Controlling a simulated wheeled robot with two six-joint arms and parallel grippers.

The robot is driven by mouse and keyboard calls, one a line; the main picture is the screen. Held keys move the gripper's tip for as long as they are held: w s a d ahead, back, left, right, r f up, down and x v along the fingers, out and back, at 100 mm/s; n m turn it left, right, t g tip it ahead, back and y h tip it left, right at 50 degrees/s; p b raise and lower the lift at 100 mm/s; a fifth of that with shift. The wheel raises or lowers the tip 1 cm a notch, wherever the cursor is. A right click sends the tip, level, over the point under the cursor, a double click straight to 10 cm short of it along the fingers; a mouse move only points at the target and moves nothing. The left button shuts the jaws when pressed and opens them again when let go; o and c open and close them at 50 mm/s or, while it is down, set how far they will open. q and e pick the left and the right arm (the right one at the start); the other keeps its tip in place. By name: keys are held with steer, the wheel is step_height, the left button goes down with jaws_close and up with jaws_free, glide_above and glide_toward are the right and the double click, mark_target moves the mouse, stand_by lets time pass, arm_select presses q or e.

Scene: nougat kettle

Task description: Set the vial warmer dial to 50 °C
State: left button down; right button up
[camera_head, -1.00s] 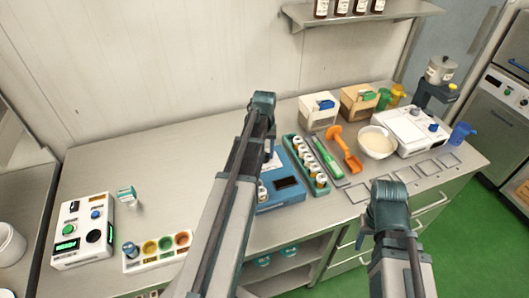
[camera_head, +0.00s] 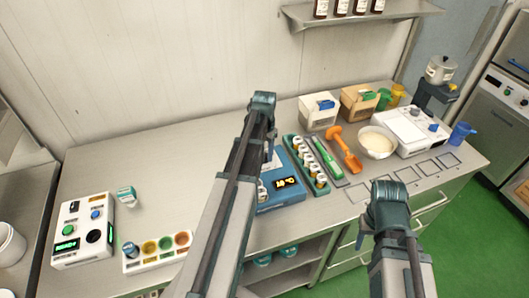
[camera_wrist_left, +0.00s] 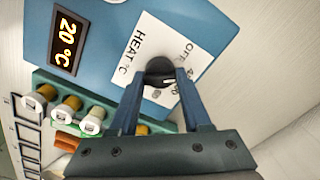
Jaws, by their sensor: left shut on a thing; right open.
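The blue vial warmer (camera_head: 282,203) stands on the bench, partly hidden behind my left arm in the head view. In the left wrist view, its blue top (camera_wrist_left: 98,52) carries a lit display (camera_wrist_left: 66,40) reading 20 °C. The black dial (camera_wrist_left: 160,70) sits on a white label with "HEAT °C" and "OFF"; the other marks are partly covered. My left gripper (camera_wrist_left: 161,75) is shut on the dial, one finger on each side. My right gripper (camera_head: 361,241) is open and empty at the bench's front edge, mostly hidden by its arm.
A green rack (camera_head: 293,143) of capped vials stands close along the warmer's right side. Farther right are an orange scoop (camera_head: 345,148), a white bowl (camera_head: 377,142) and a white scale (camera_head: 410,130). At left are a control box (camera_head: 83,230) and a tray of coloured cups (camera_head: 157,250).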

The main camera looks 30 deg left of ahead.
arm_select(q)
steer(key=m, duration=0.5)
steer(key=shift+m, duration=0.3)
steer(key=m, duration=0.5)
steer(key=shift+m, duration=0.4)
steer(key=shift+c, duration=1.8)
jaws_free()
step_height(320, 180, up, 14)
steer(key=p, duration=1.3)
steer(key=shift+p, duration=0.4)
